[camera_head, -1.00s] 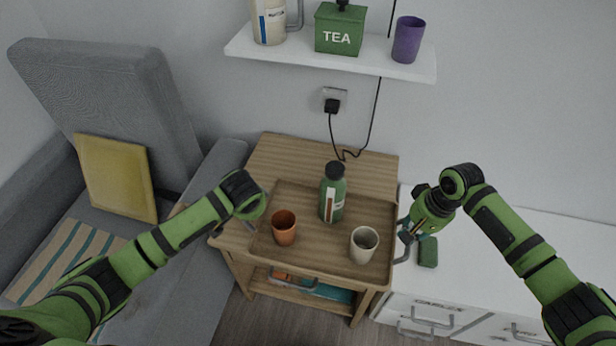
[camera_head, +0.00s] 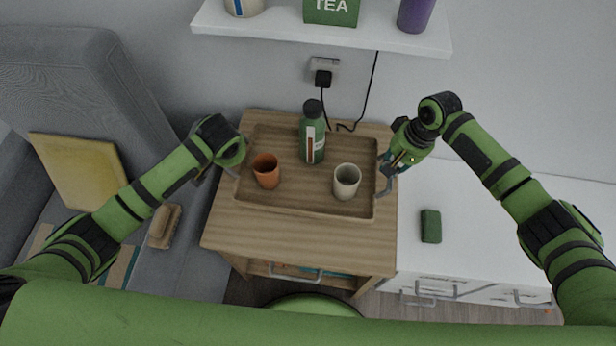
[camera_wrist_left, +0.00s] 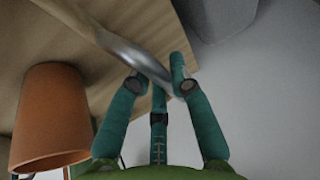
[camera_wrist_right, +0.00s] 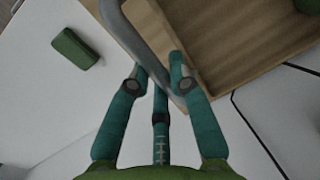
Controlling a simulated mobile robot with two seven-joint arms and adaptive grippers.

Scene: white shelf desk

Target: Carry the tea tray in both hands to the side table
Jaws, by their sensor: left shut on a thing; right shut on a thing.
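The wooden tea tray (camera_head: 310,192) is over the side table (camera_head: 290,240), towards its back. I cannot tell whether it touches the tabletop. An upright green bottle (camera_head: 312,148), an orange cup (camera_head: 266,172) and a cream cup (camera_head: 346,183) stand on it. My left gripper (camera_head: 232,170) is shut on the tray's left metal handle (camera_wrist_left: 130,50). My right gripper (camera_head: 386,172) is shut on the right handle (camera_wrist_right: 140,28). The left fingertips are partly hidden in the head view; both wrist views show the fingers at the handles.
A wall shelf (camera_head: 320,32) with a green tea tin (camera_head: 330,10) and a purple cup (camera_head: 414,14) hangs above. A socket with a cable (camera_head: 323,78) is behind the table. A grey sofa (camera_head: 60,80) is left; a white cabinet (camera_head: 480,215) with a green sponge (camera_head: 431,226) is right.

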